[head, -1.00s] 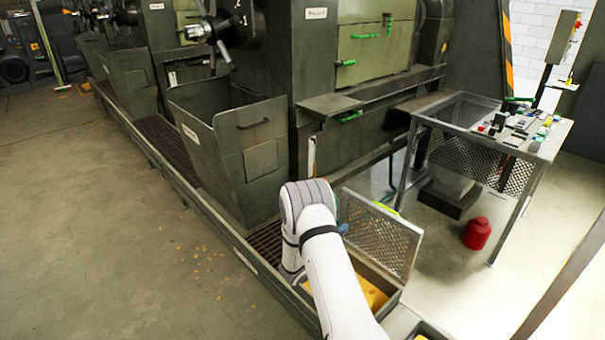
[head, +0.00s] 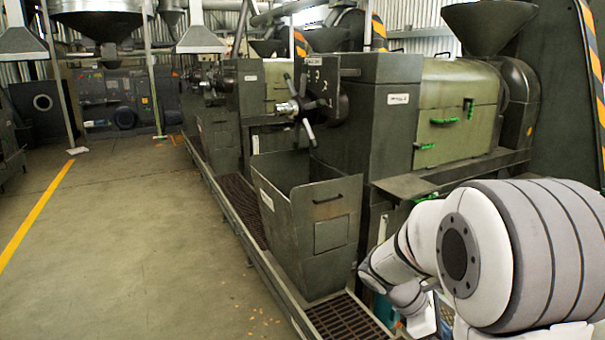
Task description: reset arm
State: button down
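My own white and grey arm fills the lower right of the head view, bent, with a large rounded joint close to the camera. Its thinner wrist links reach down to the left, in front of the screw expeller (head: 368,125). I cannot make out my gripper's fingers, so whether it holds anything does not show. The expeller has a green casing (head: 462,100) and a handwheel with several spokes (head: 303,104) on its front.
A grey open-topped bin (head: 285,215) stands below the handwheel, on a floor grating (head: 345,318). More expellers (head: 225,100) line up behind. The concrete floor (head: 130,240) on the left is clear, with a yellow line (head: 38,213) and small yellow bits near the grating.

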jog(key=s+a+r+m+t+y+p, duration=0.2)
jog(key=s+a+r+m+t+y, duration=0.2)
jog(key=s+a+r+m+y, duration=0.3)
jog(key=s+a+m+y, duration=0.1)
jog(key=s+a+m, duration=0.4)
jog(key=a+m, duration=0.1)
jog(key=shift+a+m+t+y, duration=0.4)
jog(key=shift+m, duration=0.3)
